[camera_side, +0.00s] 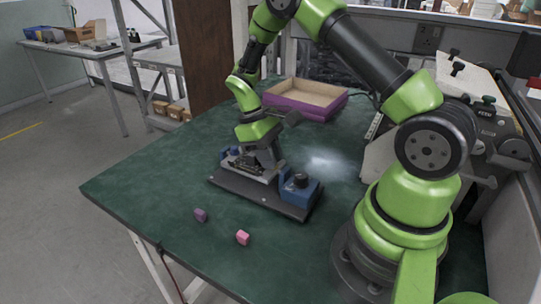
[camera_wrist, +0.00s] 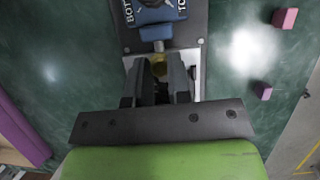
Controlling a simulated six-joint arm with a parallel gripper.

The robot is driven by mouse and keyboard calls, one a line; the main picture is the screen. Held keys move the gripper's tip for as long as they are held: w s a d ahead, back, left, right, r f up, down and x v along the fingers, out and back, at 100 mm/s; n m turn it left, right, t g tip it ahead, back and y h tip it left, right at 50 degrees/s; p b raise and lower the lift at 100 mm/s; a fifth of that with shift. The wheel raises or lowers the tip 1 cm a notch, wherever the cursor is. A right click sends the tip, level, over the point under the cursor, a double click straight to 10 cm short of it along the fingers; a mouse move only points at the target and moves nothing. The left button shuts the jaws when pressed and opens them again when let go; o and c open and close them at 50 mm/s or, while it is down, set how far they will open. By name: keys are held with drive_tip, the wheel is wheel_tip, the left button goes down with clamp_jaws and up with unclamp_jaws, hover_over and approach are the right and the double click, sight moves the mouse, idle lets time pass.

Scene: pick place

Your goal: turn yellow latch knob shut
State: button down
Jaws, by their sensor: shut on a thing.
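The yellow latch knob (camera_wrist: 158,69) shows between my fingertips in the wrist view. My gripper (camera_wrist: 159,74) points down over the fixture and is shut on the knob. In the side view my gripper (camera_side: 262,166) is low over the middle of the fixture and hides the knob. The fixture has a dark base plate (camera_side: 238,189) with blue blocks at both ends. The right blue block (camera_side: 300,192) carries a black knob on top. A blue lettered block (camera_wrist: 157,13) lies just beyond the fingertips in the wrist view. The knob's turned angle cannot be told.
A pink cube (camera_side: 243,237) and a purple cube (camera_side: 200,215) lie on the green table in front of the fixture. A purple-sided open tray (camera_side: 305,112) stands behind. The table (camera_side: 140,190) is clear at the left.

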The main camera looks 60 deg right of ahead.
drive_tip(key=c, duration=1.3)
unclamp_jaws()
drive_tip(key=shift+c, duration=0.2)
drive_tip(key=shift+r, duration=0.15)
drive_tip(key=v, duration=0.9)
drive_tip(key=shift+w+r, duration=0.2)
drive_tip(key=shift+r, duration=0.15)
